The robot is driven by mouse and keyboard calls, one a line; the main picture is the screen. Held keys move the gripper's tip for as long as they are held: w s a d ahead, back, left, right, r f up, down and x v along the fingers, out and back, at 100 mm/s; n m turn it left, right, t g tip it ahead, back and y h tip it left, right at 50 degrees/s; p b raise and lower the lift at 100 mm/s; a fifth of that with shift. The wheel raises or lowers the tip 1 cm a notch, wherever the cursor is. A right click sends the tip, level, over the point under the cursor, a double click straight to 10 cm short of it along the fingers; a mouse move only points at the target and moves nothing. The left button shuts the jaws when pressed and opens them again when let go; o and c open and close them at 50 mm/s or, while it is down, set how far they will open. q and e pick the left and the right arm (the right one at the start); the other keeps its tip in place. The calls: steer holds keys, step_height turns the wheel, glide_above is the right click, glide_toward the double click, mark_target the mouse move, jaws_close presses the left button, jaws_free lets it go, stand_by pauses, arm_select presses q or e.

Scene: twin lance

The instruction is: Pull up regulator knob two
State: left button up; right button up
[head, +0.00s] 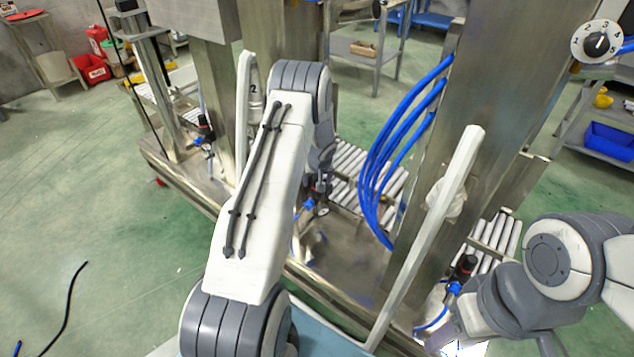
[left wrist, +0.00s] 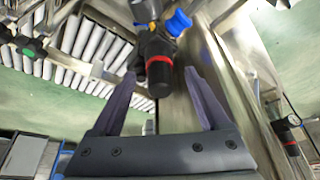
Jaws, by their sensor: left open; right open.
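A regulator knob (left wrist: 158,75), black with a red ring, shows in the left wrist view below a regulator body with a blue fitting (left wrist: 178,22). My left gripper (left wrist: 160,71) is open, with one finger on each side of the knob in that view; I cannot tell whether either touches it. In the head view my left gripper (head: 321,188) is beside the middle regulator, whose blue fitting (head: 309,204) shows; its knob is mostly hidden. My right arm is at the lower right, its fingers not visible.
Another regulator (head: 465,267) stands at the right near my right arm, and one (head: 205,122) stands further left. Blue hoses (head: 385,150) hang between the metal columns. Roller conveyors (head: 350,162) lie behind. Green floor is open at left.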

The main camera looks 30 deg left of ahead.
arm_select(q)
steer(key=shift+w+a+f, duration=0.2)
steer(key=shift+f, duration=0.45)
jaws_close()
stand_by(1.0)
